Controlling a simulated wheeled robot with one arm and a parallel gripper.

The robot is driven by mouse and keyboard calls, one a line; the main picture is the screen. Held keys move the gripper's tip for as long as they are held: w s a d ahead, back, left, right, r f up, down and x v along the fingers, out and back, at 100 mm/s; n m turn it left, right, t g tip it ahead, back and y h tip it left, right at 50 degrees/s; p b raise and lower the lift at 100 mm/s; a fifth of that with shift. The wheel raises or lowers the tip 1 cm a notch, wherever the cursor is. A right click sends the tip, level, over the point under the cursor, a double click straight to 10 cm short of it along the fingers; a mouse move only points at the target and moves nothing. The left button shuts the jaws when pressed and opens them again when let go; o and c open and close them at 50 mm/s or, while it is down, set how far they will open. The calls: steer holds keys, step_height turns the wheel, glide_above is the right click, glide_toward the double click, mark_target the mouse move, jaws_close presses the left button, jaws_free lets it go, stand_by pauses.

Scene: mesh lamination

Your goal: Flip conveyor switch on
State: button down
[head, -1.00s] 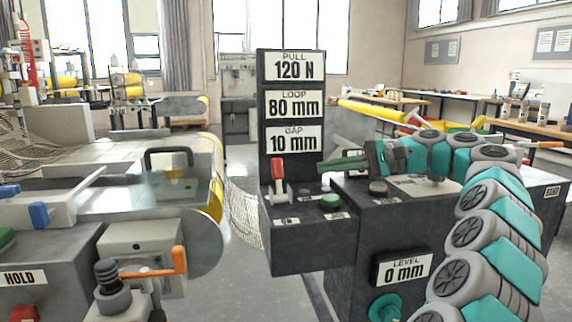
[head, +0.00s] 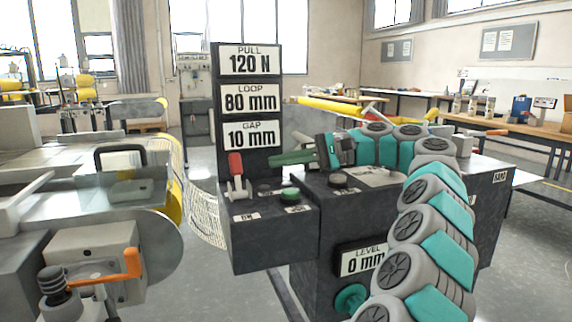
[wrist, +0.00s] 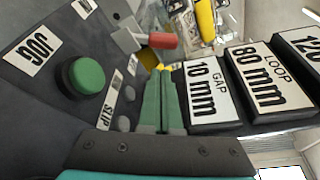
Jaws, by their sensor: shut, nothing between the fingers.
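The switch (head: 236,166) is a lever with a red handle on a metal base, at the left end of the dark control panel (head: 265,238). Its handle stands up in the head view. In the wrist view the red handle (wrist: 163,41) lies just beyond my fingertips. My gripper (head: 270,160) is shut and empty, its green fingers pointing left toward the lever. The fingertips are a short way right of the handle, apart from it in the head view. The fingers also show in the wrist view (wrist: 164,72).
A green button (head: 290,194) marked JOG in the wrist view and a dark knob (head: 338,181) are on the panel. A sign post (head: 249,105) with PULL, LOOP and GAP plates rises close behind the fingers. A roller machine (head: 130,200) stands left.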

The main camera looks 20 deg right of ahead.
glide_above(249, 194)
steer(key=shift+w+d+f, duration=0.1)
steer(key=shift+w+f, duration=0.2)
steer(key=shift+f, duration=0.35)
steer(key=shift+s+b, duration=0.1)
steer(key=shift+b, duration=0.4)
